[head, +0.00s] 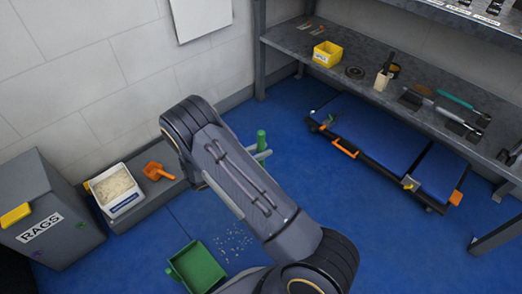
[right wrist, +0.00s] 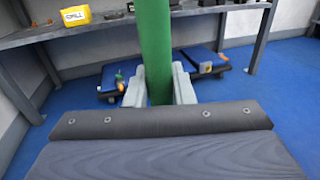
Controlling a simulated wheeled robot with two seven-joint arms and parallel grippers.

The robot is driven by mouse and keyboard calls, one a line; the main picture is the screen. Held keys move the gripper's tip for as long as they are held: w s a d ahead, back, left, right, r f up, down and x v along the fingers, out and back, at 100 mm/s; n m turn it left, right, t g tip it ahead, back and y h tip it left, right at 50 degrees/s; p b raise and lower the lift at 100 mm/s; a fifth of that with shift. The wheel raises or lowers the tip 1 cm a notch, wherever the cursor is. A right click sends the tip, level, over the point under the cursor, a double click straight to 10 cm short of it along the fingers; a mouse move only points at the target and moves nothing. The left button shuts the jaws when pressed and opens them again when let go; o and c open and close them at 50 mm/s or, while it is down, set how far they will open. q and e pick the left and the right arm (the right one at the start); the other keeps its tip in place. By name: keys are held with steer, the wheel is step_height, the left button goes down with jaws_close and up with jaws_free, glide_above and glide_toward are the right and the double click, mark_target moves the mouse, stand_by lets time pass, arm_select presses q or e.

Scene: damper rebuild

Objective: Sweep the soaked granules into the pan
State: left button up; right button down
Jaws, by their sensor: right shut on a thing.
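The green dustpan (head: 196,268) lies on the blue floor at the lower middle of the head view. Pale granules (head: 232,243) are scattered on the floor just right of the pan. My right gripper (head: 262,154) is shut on an upright green handle (head: 261,139), likely the brush's. In the right wrist view the green handle (right wrist: 155,45) stands between the two grey fingers. The handle's lower end and any bristles are hidden behind my right arm and the gripper. My right arm also covers floor right of the granules. My left gripper is not in view.
A white tub of granules (head: 114,186) and an orange scoop (head: 156,171) sit on a low grey ledge at the left. A rags bin (head: 45,215) stands beside them. A blue creeper (head: 370,135) lies under the tool bench (head: 335,75). Blue floor between is open.

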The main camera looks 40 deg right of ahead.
steer(key=shift+f+b, duration=0.45)
steer(key=shift+f, duration=0.1)
steer(key=shift+a, duration=0.1)
stand_by(0.3)
steer(key=a, duration=0.2)
steer(key=shift+s+a+r, duration=0.1)
steer(key=shift+a, duration=0.3)
steer(key=shift+s+a, duration=0.15)
steer(key=shift+a, duration=1.45)
steer(key=shift+s+a, duration=0.1)
steer(key=shift+a, duration=1.4)
